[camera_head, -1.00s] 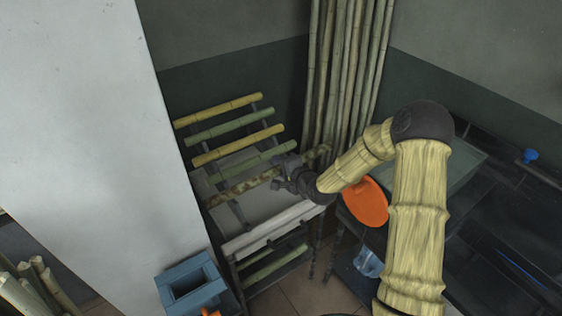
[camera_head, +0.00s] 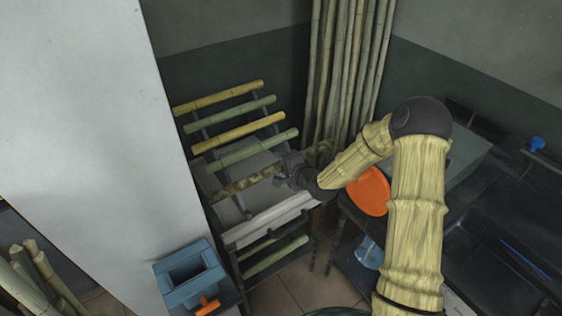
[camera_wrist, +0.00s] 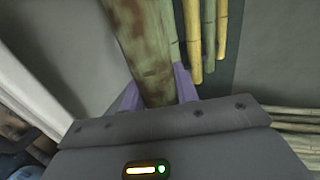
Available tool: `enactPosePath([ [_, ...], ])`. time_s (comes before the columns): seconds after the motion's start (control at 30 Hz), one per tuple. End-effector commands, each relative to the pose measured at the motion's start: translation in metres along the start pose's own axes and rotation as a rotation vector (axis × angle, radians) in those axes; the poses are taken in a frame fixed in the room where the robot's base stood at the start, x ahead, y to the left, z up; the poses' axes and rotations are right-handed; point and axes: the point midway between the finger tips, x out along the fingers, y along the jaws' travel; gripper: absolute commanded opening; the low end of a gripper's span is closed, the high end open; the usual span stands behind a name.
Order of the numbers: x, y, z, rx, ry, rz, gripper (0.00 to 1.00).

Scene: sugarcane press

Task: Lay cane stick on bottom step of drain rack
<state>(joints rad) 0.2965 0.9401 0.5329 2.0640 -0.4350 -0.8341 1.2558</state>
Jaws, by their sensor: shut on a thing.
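The cane stick, mottled brown and green (camera_head: 243,184), lies across the lower end of the drain rack (camera_head: 242,208) in the head view. My gripper (camera_head: 289,170) is shut on it toward its right end. In the wrist view the stick (camera_wrist: 148,48) runs away between the two purple fingers of my gripper (camera_wrist: 161,92). The rack's dark sloping rails bear several other sticks, yellow and green in turn. The held stick is below the lowest green one (camera_head: 247,150), roughly parallel and apart from it. I cannot tell whether it touches the bottom step.
Tall canes (camera_head: 345,70) stand in the corner behind my gripper. A pale tray (camera_head: 262,220) lies under the rack. A white wall (camera_head: 85,110) fills the left.

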Motion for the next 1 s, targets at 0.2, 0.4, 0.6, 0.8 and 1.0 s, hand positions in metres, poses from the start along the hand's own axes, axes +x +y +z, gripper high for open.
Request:
enactPosePath([
  [0.2, 0.007, 0.018, -0.001, 0.0, 0.001, -0.003, 0.0],
  [0.4, 0.012, 0.033, -0.001, -0.001, 0.002, -0.003, 0.0],
  [0.6, 0.018, 0.047, -0.001, 0.0, 0.001, -0.003, 0.0],
  [0.8, 0.023, 0.062, -0.001, 0.0, 0.002, -0.003, 0.0],
  [1.0, 0.028, 0.076, -0.001, 0.0, 0.002, -0.003, 0.0],
])
